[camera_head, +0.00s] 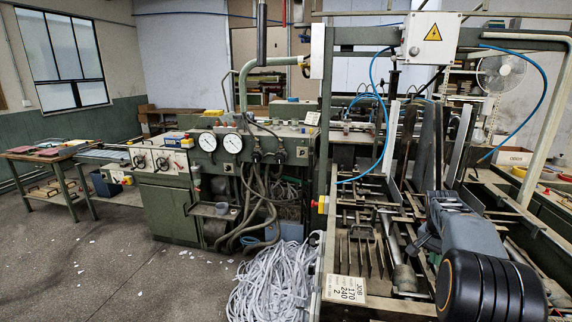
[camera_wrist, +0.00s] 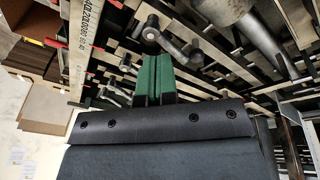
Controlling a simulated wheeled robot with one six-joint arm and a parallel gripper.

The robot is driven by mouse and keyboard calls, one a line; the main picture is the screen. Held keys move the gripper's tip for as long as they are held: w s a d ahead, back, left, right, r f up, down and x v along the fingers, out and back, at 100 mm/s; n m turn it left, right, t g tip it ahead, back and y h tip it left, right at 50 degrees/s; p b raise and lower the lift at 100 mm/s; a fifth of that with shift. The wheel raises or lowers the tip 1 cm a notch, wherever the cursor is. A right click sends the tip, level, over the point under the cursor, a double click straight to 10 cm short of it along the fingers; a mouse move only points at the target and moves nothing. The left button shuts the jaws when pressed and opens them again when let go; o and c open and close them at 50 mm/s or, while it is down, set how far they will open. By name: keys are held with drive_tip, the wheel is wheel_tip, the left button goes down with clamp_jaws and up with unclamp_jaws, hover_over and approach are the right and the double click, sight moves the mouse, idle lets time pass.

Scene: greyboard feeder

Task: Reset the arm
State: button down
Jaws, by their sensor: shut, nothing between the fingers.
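My gripper (camera_wrist: 153,76) shows in the wrist view as two green finger pads side by side, pressed together with nothing between them. It is over the metal bars and rods of the feeder machine (camera_wrist: 215,65). In the head view my grey and black arm reaches over the right part of the feeder frame (camera_head: 345,255). The fingertips are not clear in the head view; my arm hides part of the machine bed there.
A crank handle (camera_wrist: 172,36) and a thick metal cylinder (camera_wrist: 245,25) lie close beyond the fingers. A ruler (camera_wrist: 80,50) is at the left. In the head view, blue hoses (camera_head: 385,125), upright plates and a job sign (camera_head: 344,290) surround the bed. White paper strips (camera_head: 270,285) heap on the floor.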

drive_tip(key=s+a+n+t+y, duration=0.1)
drive_tip(key=s+a+n, duration=0.4)
drive_tip(key=s+a, duration=0.6)
drive_tip(key=s+a+r+n+t+y, duration=0.1)
drive_tip(key=s+a+n+t, duration=0.2)
drive_tip(key=s+a+n, duration=0.3)
drive_tip(key=shift+s+a+r+n, duration=0.15)
drive_tip(key=shift+s+a+n, duration=0.15)
drive_tip(key=shift+s+a, duration=3.45)
drive_tip(key=shift+w+a, duration=1)
drive_tip(key=shift+w, duration=0.05)
